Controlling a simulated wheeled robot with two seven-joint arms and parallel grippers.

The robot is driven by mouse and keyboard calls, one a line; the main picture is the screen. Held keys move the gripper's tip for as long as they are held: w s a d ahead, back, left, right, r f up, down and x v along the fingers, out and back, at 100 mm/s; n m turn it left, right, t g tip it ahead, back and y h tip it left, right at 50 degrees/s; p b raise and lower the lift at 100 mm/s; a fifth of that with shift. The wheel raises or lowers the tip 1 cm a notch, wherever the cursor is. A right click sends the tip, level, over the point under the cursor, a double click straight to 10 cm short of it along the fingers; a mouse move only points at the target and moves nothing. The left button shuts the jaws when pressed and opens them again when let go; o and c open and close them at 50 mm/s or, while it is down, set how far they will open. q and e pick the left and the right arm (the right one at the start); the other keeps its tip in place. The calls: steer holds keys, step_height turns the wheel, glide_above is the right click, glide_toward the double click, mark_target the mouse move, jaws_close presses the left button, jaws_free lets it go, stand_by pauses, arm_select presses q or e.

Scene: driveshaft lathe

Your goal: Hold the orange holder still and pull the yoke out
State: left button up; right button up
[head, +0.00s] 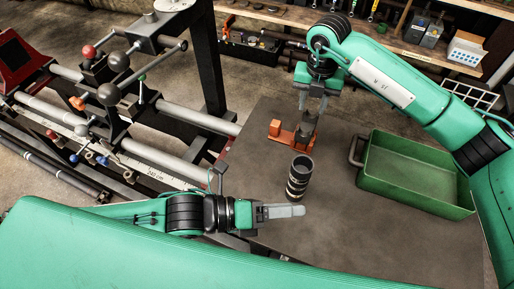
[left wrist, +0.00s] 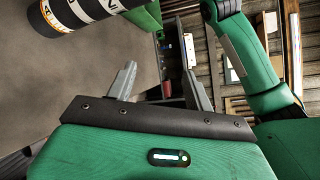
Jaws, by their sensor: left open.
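The orange holder (head: 276,128) lies on the dark grey table, with an upright block at its left end. A grey metal part that looks like the yoke (head: 308,124) stands at the holder's right side. My right gripper (head: 313,108) points down from above, its fingertips right at the yoke's top; whether they grip it is too small to tell. My left gripper (head: 290,211) is low at the table's near side, pointing right, apart from the holder. The left wrist view shows its two fingers (left wrist: 158,82) spread with nothing between them.
A black cylinder with pale bands (head: 299,178) stands between my left gripper and the holder; it also shows in the left wrist view (left wrist: 75,12). A green tray (head: 415,178) sits on the right. A lathe (head: 130,110) is at left. The front right table is clear.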

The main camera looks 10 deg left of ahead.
arm_select(q)
steer(key=w+a+r+n+t+y, duration=0.1)
steer(key=w+a+r+t+y, duration=0.3)
steer(key=w, duration=0.4)
steer(key=w+a+r+n+t+y, duration=0.1)
steer(key=w+a+r+t+y, duration=0.2)
steer(key=w+a+t, duration=0.3)
steer(key=m+g+y, duration=0.2)
steer(key=m+y, duration=0.1)
steer(key=y, duration=0.3)
glide_toward(274, 127)
steer(key=x, duration=0.9)
steer(key=shift+w, duration=0.45)
steer(key=c, duration=1.1)
steer(key=shift+s+f+p, duration=0.1)
steer(key=shift+f+p, duration=0.1)
steer(key=shift+p, duration=0.25)
steer(key=shift+c, duration=0.2)
